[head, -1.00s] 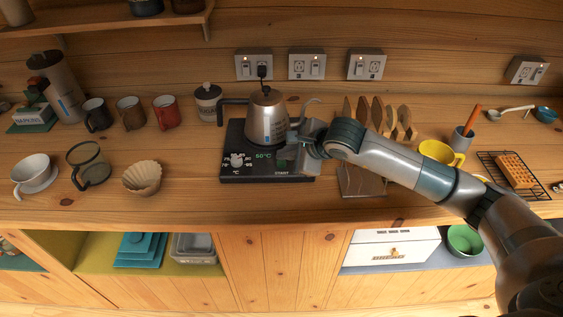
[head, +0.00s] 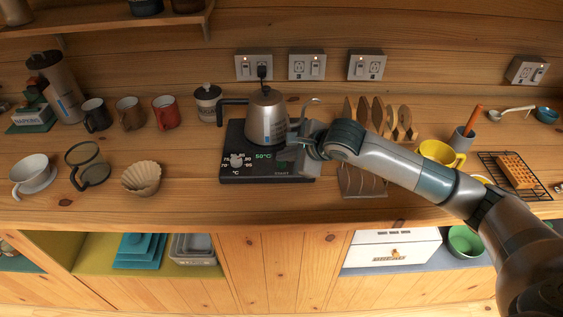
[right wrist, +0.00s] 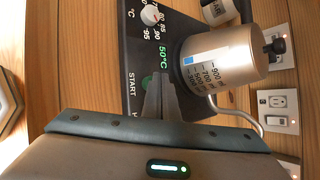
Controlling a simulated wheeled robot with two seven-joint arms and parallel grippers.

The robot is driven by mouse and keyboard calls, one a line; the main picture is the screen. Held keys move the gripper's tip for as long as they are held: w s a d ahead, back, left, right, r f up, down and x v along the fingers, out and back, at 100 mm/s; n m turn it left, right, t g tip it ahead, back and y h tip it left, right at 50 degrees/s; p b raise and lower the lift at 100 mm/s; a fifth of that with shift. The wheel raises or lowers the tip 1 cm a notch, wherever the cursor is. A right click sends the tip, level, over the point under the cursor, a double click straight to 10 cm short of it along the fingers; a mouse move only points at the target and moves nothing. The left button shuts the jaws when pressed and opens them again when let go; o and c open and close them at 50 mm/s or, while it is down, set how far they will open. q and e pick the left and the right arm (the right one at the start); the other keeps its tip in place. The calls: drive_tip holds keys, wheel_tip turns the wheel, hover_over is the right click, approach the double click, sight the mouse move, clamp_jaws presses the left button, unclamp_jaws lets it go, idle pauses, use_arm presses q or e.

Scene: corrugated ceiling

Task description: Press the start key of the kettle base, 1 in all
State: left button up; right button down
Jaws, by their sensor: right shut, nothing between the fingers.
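The kettle base (head: 232,171) is a black slab on the wooden counter, with a dial, a lit green 50°C readout and a START label near its front right. A steel kettle (head: 267,120) stands on it. My right gripper (head: 284,161) is shut and empty, its fingertips over the right part of the base, close to the START label. In the right wrist view the shut fingertips (right wrist: 160,80) lie over a green-tinted round key (right wrist: 147,82) beside START and partly hide it. I cannot tell whether they touch it. My left gripper is not in view.
Mugs, including a red mug (head: 166,112), stand left of the kettle. Wall sockets (head: 307,66) are behind. The counter in front of the base is clear.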

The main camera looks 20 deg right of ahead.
drive_tip(key=shift+f+b, duration=0.25)
drive_tip(key=shift+b, duration=0.05)
idle(0.4)
drive_tip(key=shift+r, duration=0.9)
drive_tip(key=shift+r+p, duration=1)
drive_tip(key=shift+r, duration=1.5)
